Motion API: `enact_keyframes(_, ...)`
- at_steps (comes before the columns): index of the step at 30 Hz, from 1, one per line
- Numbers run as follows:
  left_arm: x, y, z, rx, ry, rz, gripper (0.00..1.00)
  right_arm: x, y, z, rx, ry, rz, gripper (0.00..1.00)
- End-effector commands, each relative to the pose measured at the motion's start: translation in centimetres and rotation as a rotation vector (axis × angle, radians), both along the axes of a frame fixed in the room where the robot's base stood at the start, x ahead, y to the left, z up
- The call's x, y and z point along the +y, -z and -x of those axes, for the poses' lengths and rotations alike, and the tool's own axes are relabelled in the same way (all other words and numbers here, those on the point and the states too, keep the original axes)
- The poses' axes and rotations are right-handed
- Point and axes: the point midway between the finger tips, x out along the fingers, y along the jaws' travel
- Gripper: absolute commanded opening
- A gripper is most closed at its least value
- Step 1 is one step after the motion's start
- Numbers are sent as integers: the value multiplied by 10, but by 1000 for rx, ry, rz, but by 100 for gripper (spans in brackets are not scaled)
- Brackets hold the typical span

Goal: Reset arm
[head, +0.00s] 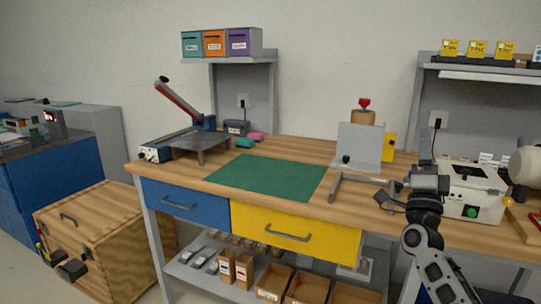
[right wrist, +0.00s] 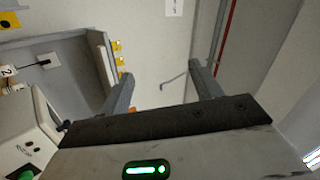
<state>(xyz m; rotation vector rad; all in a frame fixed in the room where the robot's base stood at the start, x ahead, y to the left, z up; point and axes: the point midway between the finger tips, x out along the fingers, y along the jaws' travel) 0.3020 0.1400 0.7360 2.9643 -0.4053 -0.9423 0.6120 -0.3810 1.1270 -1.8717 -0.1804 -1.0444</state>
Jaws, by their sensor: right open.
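My right arm rises from the lower right in the head view, and its gripper (head: 342,187) is over the right part of the workbench, left of the white machine. In the right wrist view my right gripper (right wrist: 162,88) has its two grey fingers spread wide apart. Nothing is between them, and the wall shows behind. My left gripper is not in view.
The wooden workbench (head: 292,149) holds a green mat (head: 268,178), a lever press (head: 180,105) and a white machine (head: 474,187) close to my right arm. A grey upright plate (head: 358,143) stands behind my gripper. A wooden chest (head: 100,240) is at left.

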Motion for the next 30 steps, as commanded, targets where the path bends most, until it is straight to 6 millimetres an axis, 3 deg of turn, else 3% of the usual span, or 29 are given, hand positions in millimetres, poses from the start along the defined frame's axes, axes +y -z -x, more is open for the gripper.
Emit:
enact_keyframes(3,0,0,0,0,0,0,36,36,23,-32,257,37,320,64)
enact_keyframes(7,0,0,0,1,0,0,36,57,66,-58,546,115,674,64)
enact_keyframes(11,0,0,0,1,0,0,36,57,109,-69,787,197,951,64)
enact_keyframes(17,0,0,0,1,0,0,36,31,164,-68,1128,324,1293,64)
enact_keyframes(18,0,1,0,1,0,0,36,43,183,-59,1128,291,1301,64)
enact_keyframes(26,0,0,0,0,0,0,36,98,269,4,1155,133,1340,64)
enact_keyframes(30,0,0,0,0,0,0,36,136,321,62,1181,10,1351,64)
